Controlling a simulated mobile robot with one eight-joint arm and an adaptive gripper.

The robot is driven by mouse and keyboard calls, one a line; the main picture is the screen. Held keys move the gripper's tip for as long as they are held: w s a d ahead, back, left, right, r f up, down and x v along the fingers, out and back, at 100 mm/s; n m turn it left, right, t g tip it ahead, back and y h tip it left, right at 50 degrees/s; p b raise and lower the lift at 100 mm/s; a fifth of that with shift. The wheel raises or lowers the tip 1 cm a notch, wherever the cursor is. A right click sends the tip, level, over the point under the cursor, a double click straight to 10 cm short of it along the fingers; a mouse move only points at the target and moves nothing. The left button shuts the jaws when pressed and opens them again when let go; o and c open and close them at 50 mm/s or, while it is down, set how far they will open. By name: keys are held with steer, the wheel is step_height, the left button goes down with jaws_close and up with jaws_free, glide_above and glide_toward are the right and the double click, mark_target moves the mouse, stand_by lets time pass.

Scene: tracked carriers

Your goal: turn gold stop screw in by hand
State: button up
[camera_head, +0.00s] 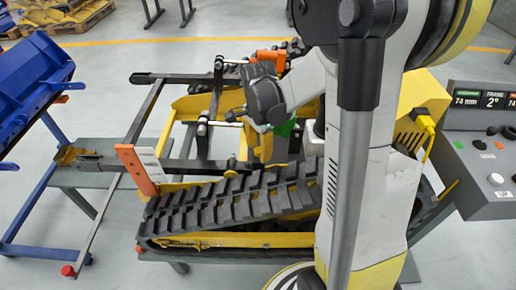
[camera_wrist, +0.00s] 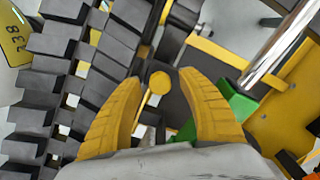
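The gold stop screw (camera_wrist: 159,83) shows in the wrist view as a small round gold head with a thin stem below it. My gripper (camera_wrist: 160,82) has two ribbed yellow fingers, spread wide with the screw head between their tips. Clear gaps show on both sides of the head, and neither finger appears to touch it. In the head view my gripper (camera_head: 254,160) points down into the tracked carrier, just behind the near track (camera_head: 235,200).
Black track links (camera_wrist: 95,45) lie close to the left finger. A green part (camera_wrist: 236,104) and a shiny rod (camera_wrist: 280,45) lie close to the right finger. An orange-and-white post (camera_head: 135,168) stands left, and a control console (camera_head: 485,150) stands right.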

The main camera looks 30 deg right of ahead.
steer(key=n, duration=0.3)
steer(key=shift+n, duration=0.4)
steer(key=n, duration=1.1)
steer(key=shift+n, duration=0.3)
steer(key=n, duration=1.3)
steer(key=shift+n, duration=0.4)
steer(key=shift+c, duration=0.5)
